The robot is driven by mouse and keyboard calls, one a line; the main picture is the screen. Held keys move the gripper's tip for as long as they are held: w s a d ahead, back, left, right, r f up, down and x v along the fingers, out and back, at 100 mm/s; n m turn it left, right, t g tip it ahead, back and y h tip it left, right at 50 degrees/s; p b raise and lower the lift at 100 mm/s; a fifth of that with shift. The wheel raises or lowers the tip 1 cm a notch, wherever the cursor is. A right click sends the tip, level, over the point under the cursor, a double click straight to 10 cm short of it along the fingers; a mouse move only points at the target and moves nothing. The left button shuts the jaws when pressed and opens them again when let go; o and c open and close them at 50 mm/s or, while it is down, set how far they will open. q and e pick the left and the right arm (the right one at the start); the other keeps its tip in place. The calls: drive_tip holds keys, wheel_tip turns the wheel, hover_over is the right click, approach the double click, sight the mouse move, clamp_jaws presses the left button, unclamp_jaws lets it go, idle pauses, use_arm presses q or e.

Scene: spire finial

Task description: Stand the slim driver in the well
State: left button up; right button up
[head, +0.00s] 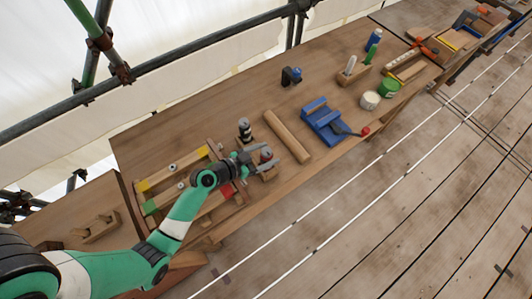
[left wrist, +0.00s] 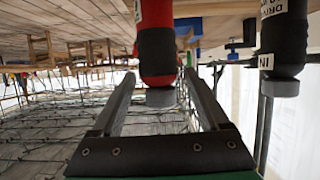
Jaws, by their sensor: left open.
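My left gripper (head: 265,157) is open near the front edge of the bench, with its fingers around a grey-capped upright tool. In the left wrist view, a red and black driver handle (left wrist: 157,50) with a grey end cap stands between the spread fingers of this gripper (left wrist: 160,85). A black driver handle with a white label (left wrist: 284,45) is outside the fingers, at the right; it shows in the head view as a dark upright handle (head: 245,130). The label is only partly readable. A small wooden block (head: 269,175) shows below the gripper. The well cannot be made out. My right gripper is out of view.
A wooden frame with coloured corners (head: 172,172) lies left of the gripper. A wooden roller (head: 287,136) and a blue tool (head: 322,118) lie to the right. A white tin (head: 370,100) and a green tin (head: 388,88) stand farther along. Bare bench lies behind the roller.

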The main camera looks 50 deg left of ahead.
use_arm(q)
drive_tip(key=shift+s+r, duration=0.15)
drive_tip(key=shift+r, duration=0.1)
drive_tip(key=p+v, duration=0.3)
drive_tip(key=v, duration=0.8)
drive_tip(key=shift+s, duration=0.3)
drive_tip(key=shift+r, duration=0.1)
